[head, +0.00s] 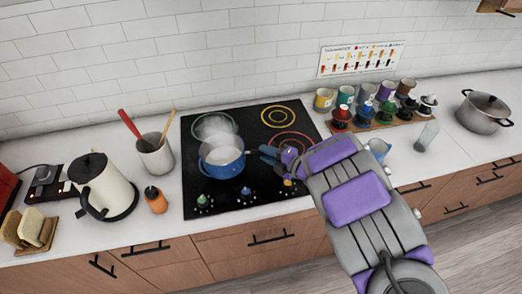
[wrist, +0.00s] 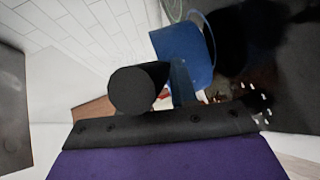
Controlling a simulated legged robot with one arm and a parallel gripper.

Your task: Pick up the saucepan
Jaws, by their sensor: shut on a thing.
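The blue saucepan (head: 222,163) is over the front left part of the black cooktop (head: 262,178), with steam rising from it. I cannot tell whether its base touches the glass. It also shows in the wrist view (wrist: 183,52), tilted in that picture, with its handle running toward my gripper. My gripper (head: 268,153) is at the right side of the saucepan, shut on its handle. In the wrist view, a dark rounded part of my gripper hides some of the handle.
A white kettle (head: 100,188), an orange bottle (head: 155,200) and a utensil crock (head: 155,156) stand left of the cooktop. A tiled wall is behind.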

